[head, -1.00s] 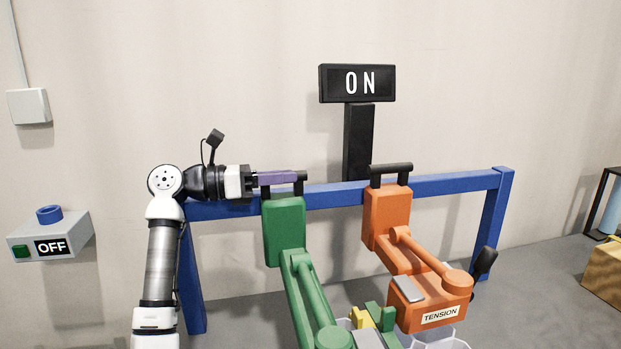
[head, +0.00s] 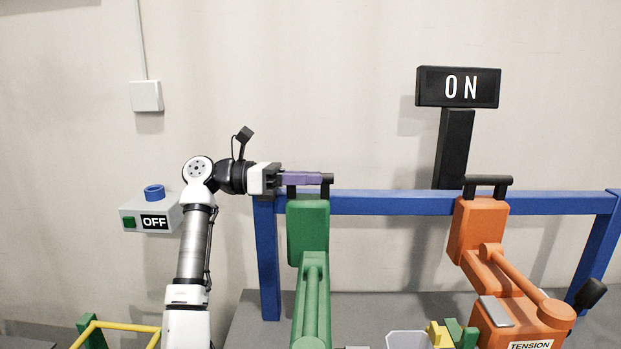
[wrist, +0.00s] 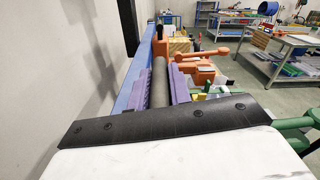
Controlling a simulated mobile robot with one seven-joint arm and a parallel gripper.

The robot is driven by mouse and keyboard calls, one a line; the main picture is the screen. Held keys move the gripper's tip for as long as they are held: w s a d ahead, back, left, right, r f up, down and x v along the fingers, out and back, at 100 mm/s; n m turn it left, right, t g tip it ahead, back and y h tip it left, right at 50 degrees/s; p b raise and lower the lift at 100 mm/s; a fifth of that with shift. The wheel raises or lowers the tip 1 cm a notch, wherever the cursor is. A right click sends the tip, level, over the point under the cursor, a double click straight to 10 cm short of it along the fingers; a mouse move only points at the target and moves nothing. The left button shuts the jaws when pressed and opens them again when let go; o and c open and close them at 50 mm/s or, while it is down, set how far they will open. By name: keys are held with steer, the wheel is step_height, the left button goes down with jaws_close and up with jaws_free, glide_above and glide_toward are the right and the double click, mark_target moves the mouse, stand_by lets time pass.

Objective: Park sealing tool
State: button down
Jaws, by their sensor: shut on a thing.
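The green tool (head: 308,232), which I take to be the sealing tool, stands upright in front of the left end of the blue rail, its arm reaching toward me. My gripper (head: 312,179) comes in from the left, its purple fingers shut on the black handle bar on top of this tool. In the wrist view the gripper (wrist: 161,85) has the dark handle between its two purple fingers. The orange tool (head: 478,232), labelled TENSION, is at the right, apart from the green one. The lower end of the green tool is cut off.
The blue rail (head: 390,203) crosses behind both tools. An OFF box (head: 135,218) with a blue button is on the wall at left. A black ON sign (head: 458,87) stands behind the rail. A yellow-railed frame (head: 120,326) is low at left. Benches (wrist: 285,50) stand farther off.

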steer(key=c, duration=1.4)
jaws_free()
steer(key=shift+a, duration=0.4)
steer(key=shift+o, duration=0.5)
steer(key=shift+d, duration=0.15)
steer(key=a+b, duration=0.1)
steer(key=a, duration=1.3)
